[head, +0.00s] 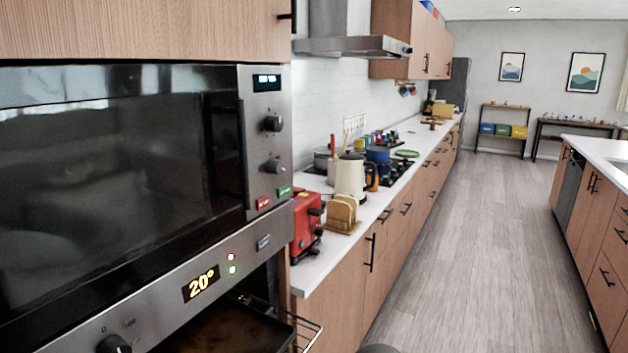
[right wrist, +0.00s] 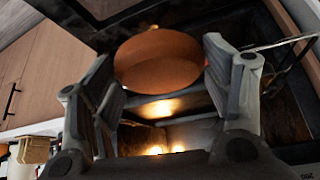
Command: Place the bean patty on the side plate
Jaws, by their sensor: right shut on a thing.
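The bean patty (right wrist: 160,58), a round brown disc, is between the fingers of my right gripper (right wrist: 160,70) in the right wrist view. The gripper is shut on it, with one finger at each side. Behind it is the lit inside of an oven. In the head view, neither gripper shows, and the patty is not visible. I cannot pick out the side plate for sure; a small flat green thing (head: 406,153) lies far along the counter.
The oven (head: 150,300) is open below its panel reading 20°, with a dark tray (head: 228,328) and a wire rack. The floor aisle (head: 460,240) is clear.

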